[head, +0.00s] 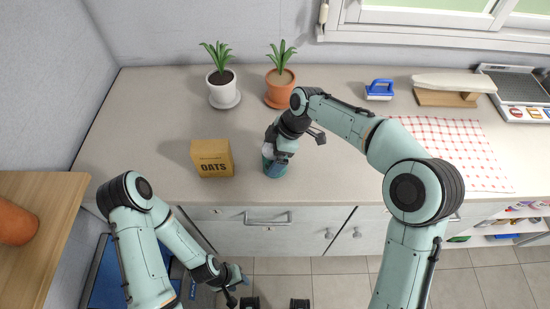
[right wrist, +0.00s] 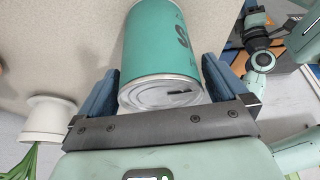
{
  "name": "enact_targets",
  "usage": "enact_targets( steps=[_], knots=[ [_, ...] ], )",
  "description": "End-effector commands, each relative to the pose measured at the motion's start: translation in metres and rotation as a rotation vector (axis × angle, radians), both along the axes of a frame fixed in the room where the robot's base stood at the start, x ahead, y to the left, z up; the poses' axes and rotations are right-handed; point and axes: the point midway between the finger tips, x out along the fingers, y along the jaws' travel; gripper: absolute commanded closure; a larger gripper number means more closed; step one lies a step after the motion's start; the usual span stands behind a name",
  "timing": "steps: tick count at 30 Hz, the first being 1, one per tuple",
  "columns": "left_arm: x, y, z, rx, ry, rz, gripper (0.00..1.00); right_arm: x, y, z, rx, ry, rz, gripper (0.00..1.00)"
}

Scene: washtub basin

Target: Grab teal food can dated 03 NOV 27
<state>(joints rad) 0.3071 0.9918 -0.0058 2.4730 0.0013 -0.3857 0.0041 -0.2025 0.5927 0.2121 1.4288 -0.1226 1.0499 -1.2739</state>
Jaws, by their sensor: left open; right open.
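The teal food can (head: 274,168) stands on the counter near its front edge, partly covered by my right gripper in the head view. In the right wrist view the can (right wrist: 160,45) lies between the two blue fingers, its metal lid facing the palm. Dark lettering shows on its side, but no date is readable. My right gripper (right wrist: 160,85) is open, with a finger on each side of the can; a small gap shows beside the fingers. My left gripper (head: 238,286) is open and empty, low in front of the counter's drawers.
A yellow OATS box (head: 212,158) stands just left of the can. Two potted plants, one in a white pot (head: 223,90) and one in a terracotta pot (head: 279,86), stand behind. A checkered cloth (head: 450,150) lies at right. The counter's left part is clear.

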Motion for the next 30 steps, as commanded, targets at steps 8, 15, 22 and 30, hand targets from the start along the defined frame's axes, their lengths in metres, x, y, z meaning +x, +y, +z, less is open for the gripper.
enact_targets(
  steps=[8,15,22,30],
  knots=[
    [0.000,0.000,0.000,0.000,0.000,0.000,0.57,0.000,0.000,-0.001,0.000,-0.001,0.000,0.16],
    [0.000,0.000,0.000,0.000,0.000,0.000,0.57,0.001,0.001,0.001,0.002,-0.003,-0.002,0.71],
    [0.001,0.000,0.001,0.000,-0.001,0.000,0.57,0.001,0.001,0.006,0.003,-0.006,-0.001,0.71],
    [0.009,0.000,0.011,0.000,-0.010,0.000,0.57,0.002,0.001,0.058,0.004,-0.010,-0.001,0.71]
  ],
)
